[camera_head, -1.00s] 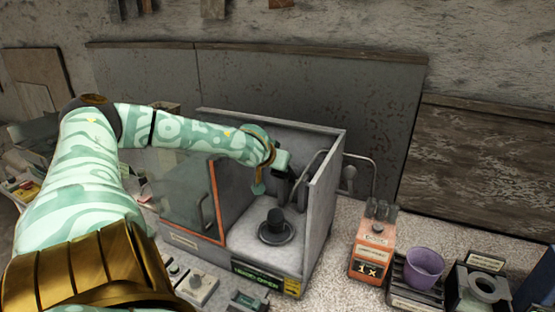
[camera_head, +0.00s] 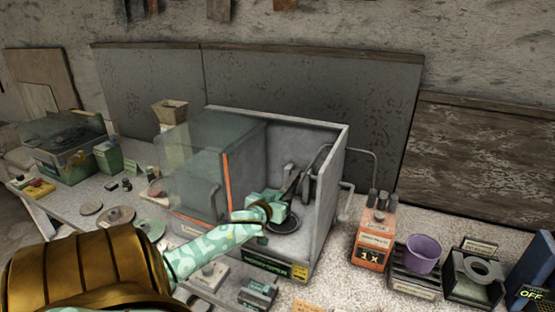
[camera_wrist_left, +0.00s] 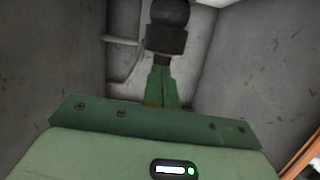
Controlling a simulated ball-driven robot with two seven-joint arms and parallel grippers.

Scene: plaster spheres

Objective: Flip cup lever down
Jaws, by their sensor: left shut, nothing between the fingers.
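My left gripper (camera_head: 297,186) is inside the open-fronted grey box (camera_head: 335,235), reaching in from the front left. Its green fingers are shut and empty in the left wrist view (camera_wrist_left: 163,75). Just beyond their tips, in that view, is a dark round knob (camera_wrist_left: 168,12) on a grey block (camera_wrist_left: 166,40); I cannot tell whether they touch. A dark bent lever-like part (camera_head: 319,165) stands by the box's right inner wall. A dark round dish (camera_head: 284,227) on the box floor is partly hidden by my gripper. My right gripper is out of view.
A glass door (camera_head: 190,165) with an orange edge stands at the box's left. Right of the box are an orange container (camera_head: 373,240), a purple cup (camera_head: 424,252) in a dark holder and a black stand (camera_head: 480,275). Small control boxes lie in front.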

